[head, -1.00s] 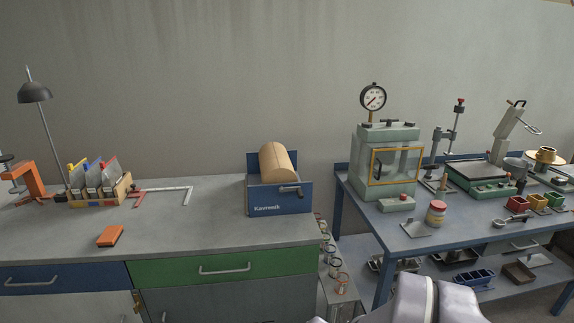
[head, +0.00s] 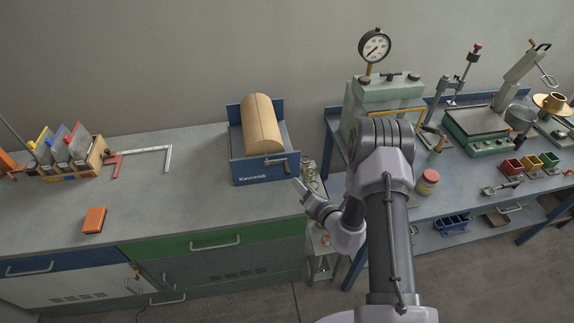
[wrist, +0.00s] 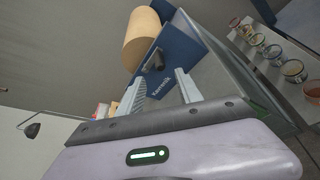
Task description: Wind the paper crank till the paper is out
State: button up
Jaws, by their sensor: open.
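The blue dispenser (head: 258,171) stands at the right end of the grey bench, with a lettered front. A tan paper roll (head: 261,125) lies in it. The crank (head: 275,161) is on its front face, near the right side, with a dark handle. In the wrist view the paper roll (wrist: 142,38) and crank (wrist: 153,62) are beyond the fingers. My gripper (head: 299,187) is just right of and below the crank in the head view, apart from it. In the wrist view my gripper (wrist: 160,86) is open and empty, its two fingers pointing toward the dispenser front.
An orange block (head: 94,220) and a steel square (head: 150,150) lie on the bench to the left. A small stand (head: 318,240) with several jars fills the gap beside the blue table. A red-lidded jar (head: 428,182) stands on that table.

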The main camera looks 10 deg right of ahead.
aim_at(287, 170)
jog(key=b+x, duration=0.1)
jog(key=x, duration=1.1)
jog(key=shift+a, duration=0.1)
jog(key=shift+r, duration=0.1)
grip_shut()
dwell(0.7)
